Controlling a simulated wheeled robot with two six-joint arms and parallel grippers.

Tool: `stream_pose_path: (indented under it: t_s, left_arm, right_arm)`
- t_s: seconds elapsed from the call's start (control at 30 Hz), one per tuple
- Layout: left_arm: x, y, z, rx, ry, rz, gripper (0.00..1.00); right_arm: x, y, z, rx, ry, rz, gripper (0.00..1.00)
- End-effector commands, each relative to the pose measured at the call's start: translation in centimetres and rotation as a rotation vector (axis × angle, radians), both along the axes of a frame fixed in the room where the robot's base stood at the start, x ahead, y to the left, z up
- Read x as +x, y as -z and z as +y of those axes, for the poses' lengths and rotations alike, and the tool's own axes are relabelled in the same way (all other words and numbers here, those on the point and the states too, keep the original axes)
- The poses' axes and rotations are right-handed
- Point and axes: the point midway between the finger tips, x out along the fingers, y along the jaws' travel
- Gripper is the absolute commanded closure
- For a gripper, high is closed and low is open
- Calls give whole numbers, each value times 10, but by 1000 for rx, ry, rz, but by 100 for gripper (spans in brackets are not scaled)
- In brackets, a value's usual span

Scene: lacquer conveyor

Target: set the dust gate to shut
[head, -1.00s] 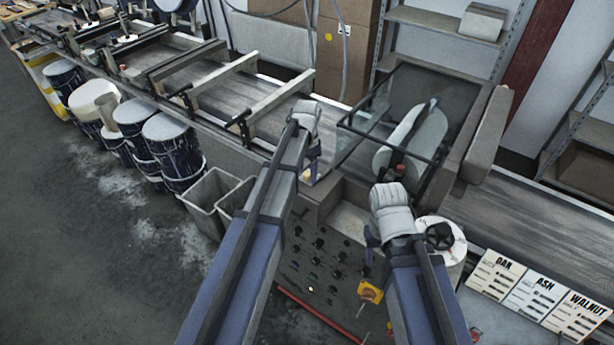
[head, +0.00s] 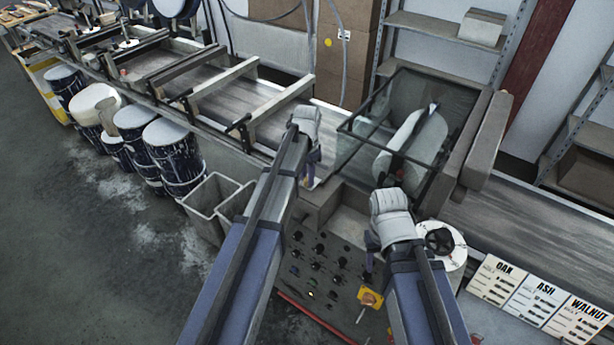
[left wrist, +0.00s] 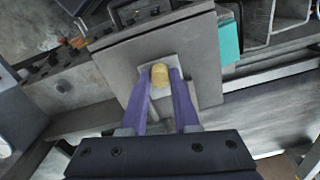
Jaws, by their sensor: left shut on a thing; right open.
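In the left wrist view, a rounded yellowish knob (left wrist: 160,75) stands on a flat grey plate (left wrist: 200,55). I take these to be the dust gate's handle and plate, though no label shows. My left gripper (left wrist: 161,88) has its purple fingers shut on the knob, one on each side. In the head view my left gripper (head: 311,174) is beside the glass-guarded machine (head: 400,115), and its wrist hides the knob. My right gripper (head: 371,250) is open and empty above the control panel (head: 320,265). The gate's position cannot be told.
The conveyor (head: 210,85) runs along the back left, with crossbars over it. Grey bins (head: 215,192) and several drums (head: 172,155) stand on the floor in front. A yellow switch (head: 369,298) is below my right gripper. Wood cards (head: 540,295) lie at right.

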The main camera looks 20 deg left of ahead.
Motion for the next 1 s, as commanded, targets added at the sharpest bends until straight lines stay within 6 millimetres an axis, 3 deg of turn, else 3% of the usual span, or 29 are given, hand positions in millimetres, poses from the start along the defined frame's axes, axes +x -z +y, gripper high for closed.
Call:
stream_pose_path:
  t_s: [0.87,1.0]
  left_arm:
    - [0,0,0,0,0,0,100]
    - [12,0,-4,0,1,0,100]
  right_arm:
    - [0,0,0,0,0,0,50]
    - [0,0,0,0,0,0,50]
